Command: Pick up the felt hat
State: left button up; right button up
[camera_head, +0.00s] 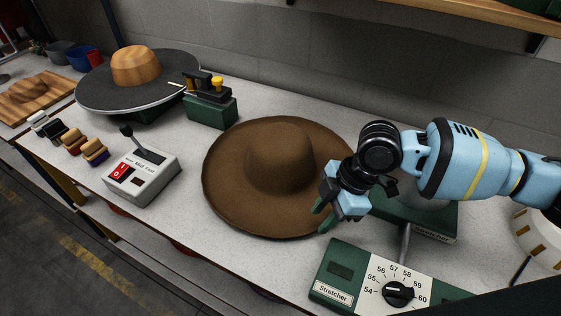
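The brown felt hat (281,153) lies flat, crown up, on the light grey workbench. Its wide round brim shows except at the right front edge, which my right gripper partly covers. My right gripper (322,214) comes in from the right, with its fingers at that edge. Its two green fingertips show a gap between them, so it looks open. I cannot tell whether the fingers touch the brim or whether one is under it. My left gripper is not in view.
A green stretcher (390,284) with a dial stands right of the hat. A switch box (142,177) stands left. Behind are a green-based device (211,110) and a round dark plate (104,92) with a wooden hat block (136,65). Brushes (94,152) lie far left.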

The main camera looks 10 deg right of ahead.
aim_at(314, 226)
jog(key=shift+x, duration=1.9)
jog(key=shift+c, duration=0.4)
grip_shut()
